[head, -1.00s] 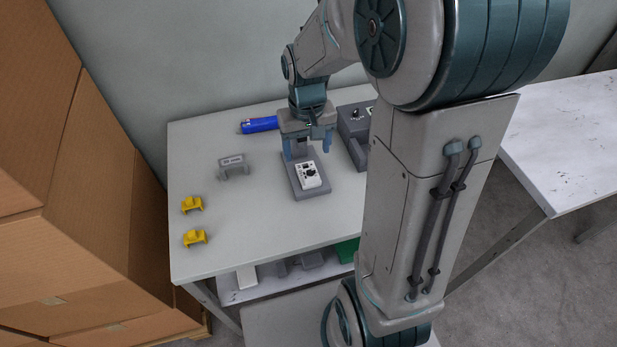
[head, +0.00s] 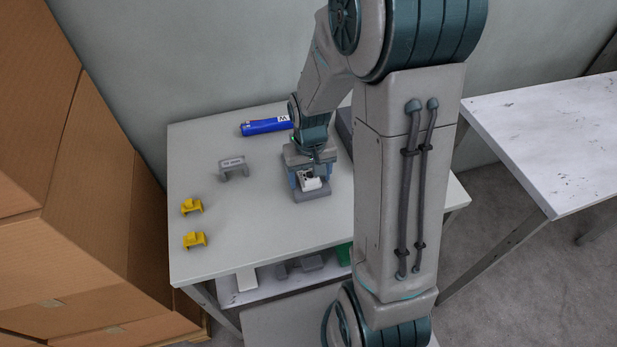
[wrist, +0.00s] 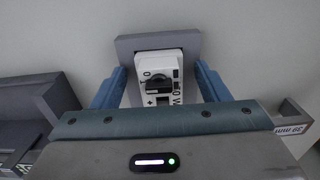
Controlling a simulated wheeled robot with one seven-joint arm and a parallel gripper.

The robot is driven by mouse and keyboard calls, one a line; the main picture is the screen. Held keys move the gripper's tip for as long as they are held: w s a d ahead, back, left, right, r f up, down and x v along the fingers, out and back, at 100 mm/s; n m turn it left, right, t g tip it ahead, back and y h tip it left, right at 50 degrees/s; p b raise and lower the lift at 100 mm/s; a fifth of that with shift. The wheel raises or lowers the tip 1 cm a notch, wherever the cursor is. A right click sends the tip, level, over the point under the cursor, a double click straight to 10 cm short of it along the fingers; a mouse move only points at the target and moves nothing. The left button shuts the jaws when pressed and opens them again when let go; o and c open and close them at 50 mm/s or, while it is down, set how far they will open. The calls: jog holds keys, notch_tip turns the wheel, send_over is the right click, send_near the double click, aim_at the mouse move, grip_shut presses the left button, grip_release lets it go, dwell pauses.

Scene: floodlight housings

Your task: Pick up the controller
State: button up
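The controller (head: 310,182) is a small white box with black markings and a dark knob. In the wrist view the controller (wrist: 160,70) lies between my two blue fingers, with a gap showing on each side. My gripper (head: 310,180) is open and low over the controller, pointing down. My gripper hides the controller's back part in the head view.
A blue tube (head: 265,126) lies behind my gripper. A grey bracket (head: 233,167) and two yellow clips (head: 193,240) are to the left. A dark grey housing (head: 345,128) stands to the right, partly hidden by my arm.

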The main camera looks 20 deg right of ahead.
jog(key=c, duration=1.1)
jog(key=shift+r, duration=0.1)
jog(key=shift+r, duration=0.45)
jog(key=r, duration=0.2)
jog(key=d+r, duration=0.1)
jog(key=shift+s+r, duration=0.25)
jog(key=shift+r, duration=0.15)
jog(key=s+d+r, duration=0.1)
jog(key=d+r, duration=0.1)
jog(key=d, duration=0.1)
jog(key=s+d+r, duration=0.2)
jog(key=d, duration=0.1)
jog(key=s+d+r, duration=0.2)
jog(key=d, duration=0.1)
jog(key=shift+s, duration=0.25)
